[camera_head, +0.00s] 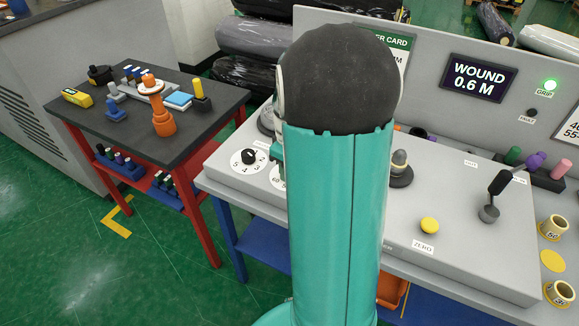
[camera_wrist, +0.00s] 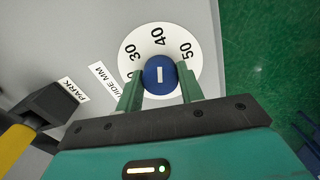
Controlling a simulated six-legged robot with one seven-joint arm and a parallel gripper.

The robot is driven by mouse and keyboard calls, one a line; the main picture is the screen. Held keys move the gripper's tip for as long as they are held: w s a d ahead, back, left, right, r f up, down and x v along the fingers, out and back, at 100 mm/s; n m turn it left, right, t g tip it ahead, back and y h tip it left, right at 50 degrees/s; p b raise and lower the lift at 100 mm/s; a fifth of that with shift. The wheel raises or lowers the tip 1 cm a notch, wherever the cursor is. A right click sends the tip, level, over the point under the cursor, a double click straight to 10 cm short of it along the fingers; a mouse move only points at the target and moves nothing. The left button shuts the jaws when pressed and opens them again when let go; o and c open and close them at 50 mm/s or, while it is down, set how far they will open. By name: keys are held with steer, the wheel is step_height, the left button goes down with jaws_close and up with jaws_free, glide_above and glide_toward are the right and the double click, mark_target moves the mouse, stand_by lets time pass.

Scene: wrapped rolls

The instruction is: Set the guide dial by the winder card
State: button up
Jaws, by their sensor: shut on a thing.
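The guide dial's blue knob (camera_wrist: 160,86) shows in the wrist view with a short white mark on its top. Its white face (camera_wrist: 187,39) bears 30, 40 and 50, with another number partly covered at left. The white mark points roughly toward 40. My gripper (camera_wrist: 158,78) is shut on the knob, one green finger on each side. In the head view my arm hides most of the guide dial's face (camera_head: 276,180). The winder card (camera_head: 401,46) stands on the back panel, green-headed; my arm covers most of it, leaving "ER CARD" and an "M" readable.
A dial with a black knob (camera_head: 249,157) sits left of my arm. A black lever (camera_head: 493,193), yellow button (camera_head: 429,225) and grey knob (camera_head: 400,164) stand at right. A green GRIP lamp (camera_head: 550,85) is lit.

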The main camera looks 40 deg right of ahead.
steer(key=o, duration=1)
step_height(320, 180, up, 14)
steer(key=shift+f, duration=0.1)
steer(key=s+a+r+t, duration=0.1)
steer(key=s+a+t, duration=0.1)
steer(key=a, duration=0.7)
steer(key=s+a+r+m+t, duration=0.1)
steer(key=s+a, duration=0.4)
steer(key=a, duration=0.4)
steer(key=s+a+r+m+t, duration=0.1)
steer(key=s+a+t, duration=0.1)
steer(key=a, duration=0.7)
steer(key=shift+s+r+t, duration=0.15)
steer(key=shift+s+t, duration=0.15)
steer(key=shift+s, duration=0.55)
